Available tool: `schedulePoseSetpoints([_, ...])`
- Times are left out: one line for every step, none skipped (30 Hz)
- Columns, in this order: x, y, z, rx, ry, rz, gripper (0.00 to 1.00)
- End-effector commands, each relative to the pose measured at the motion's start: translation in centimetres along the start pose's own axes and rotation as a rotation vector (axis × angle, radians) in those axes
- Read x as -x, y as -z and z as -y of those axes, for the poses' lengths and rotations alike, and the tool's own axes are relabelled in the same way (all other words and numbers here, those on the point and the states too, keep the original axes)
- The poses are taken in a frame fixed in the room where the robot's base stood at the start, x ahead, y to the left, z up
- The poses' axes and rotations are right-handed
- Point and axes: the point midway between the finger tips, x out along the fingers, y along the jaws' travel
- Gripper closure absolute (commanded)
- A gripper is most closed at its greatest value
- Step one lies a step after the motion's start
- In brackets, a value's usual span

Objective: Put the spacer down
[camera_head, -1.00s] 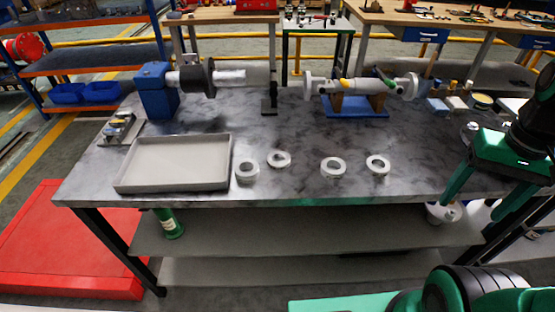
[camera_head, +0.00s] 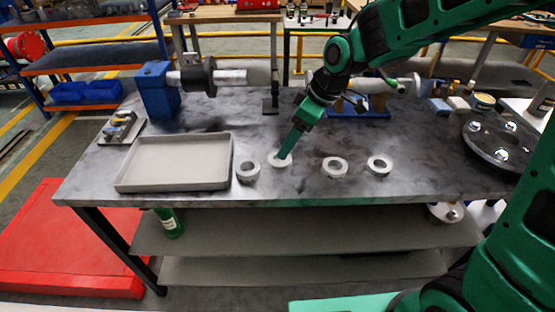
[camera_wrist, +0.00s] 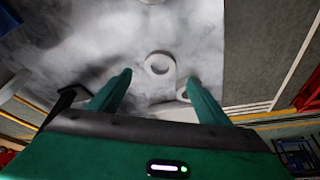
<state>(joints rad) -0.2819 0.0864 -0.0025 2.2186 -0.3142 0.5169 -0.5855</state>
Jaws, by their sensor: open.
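Several pale ring-shaped pieces stand on the steel bench (camera_head: 420,165); which one is the spacer I cannot tell. They are the leftmost ring (camera_head: 241,170), a second ring (camera_head: 273,163), a third ring (camera_head: 334,176) and the rightmost ring (camera_head: 379,173). My gripper (camera_head: 283,157) points down at the second ring, its tip overlapping it in the head view. In the wrist view my gripper (camera_wrist: 158,80) is open and empty, with a ring (camera_wrist: 148,65) showing on the bench beyond and between the fingertips. Whether the fingers touch it I cannot tell.
A shallow grey tray (camera_head: 175,183), empty, lies left of the rings. A blue block with a shaft (camera_head: 155,92), a small black stand (camera_head: 269,106) and a blue cradle (camera_head: 368,113) stand behind. A dark round plate (camera_head: 490,150) is at right.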

Motion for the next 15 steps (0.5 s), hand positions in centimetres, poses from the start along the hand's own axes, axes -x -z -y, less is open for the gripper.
schedulePoseSetpoints([-0.8, -0.1, 0.0, -0.001, 0.003, 0.003, 0.29])
schedulePoseSetpoints([-1.1, -0.1, 0.0, -0.001, 0.001, 0.002, 0.29])
schedulePoseSetpoints([-1.4, -0.1, 0.0, -0.002, 0.001, 0.002, 0.29])
schedulePoseSetpoints([-1.6, -0.1, 0.0, -0.002, 0.0, 0.003, 0.29])
schedulePoseSetpoints([-1.8, -0.1, -0.1, -0.002, 0.0, 0.002, 0.29])
schedulePoseSetpoints([-2.0, -0.1, -0.1, -0.003, -0.001, 0.002, 0.29])
schedulePoseSetpoints([-2.1, -0.1, -0.1, -0.003, -0.002, 0.002, 0.29])
schedulePoseSetpoints([-2.3, -0.1, -0.1, -0.003, -0.002, 0.002, 0.29])
schedulePoseSetpoints([-2.6, -0.1, -0.1, -0.003, -0.001, 0.002, 0.29])
schedulePoseSetpoints([-2.9, -0.1, -0.1, -0.003, -0.001, 0.003, 0.29])
schedulePoseSetpoints([-3.2, -0.1, -0.1, -0.003, 0.0, 0.003, 0.29])
schedulePoseSetpoints([-3.9, -0.1, 0.0, -0.003, 0.0, 0.003, 0.29])
schedulePoseSetpoints([-4.3, 0.0, 0.0, -0.003, 0.001, 0.004, 0.29])
schedulePoseSetpoints([-4.8, 0.0, 0.0, -0.003, 0.001, 0.004, 0.29])
schedulePoseSetpoints([-5.3, 0.1, 0.0, -0.003, 0.001, 0.003, 0.29])
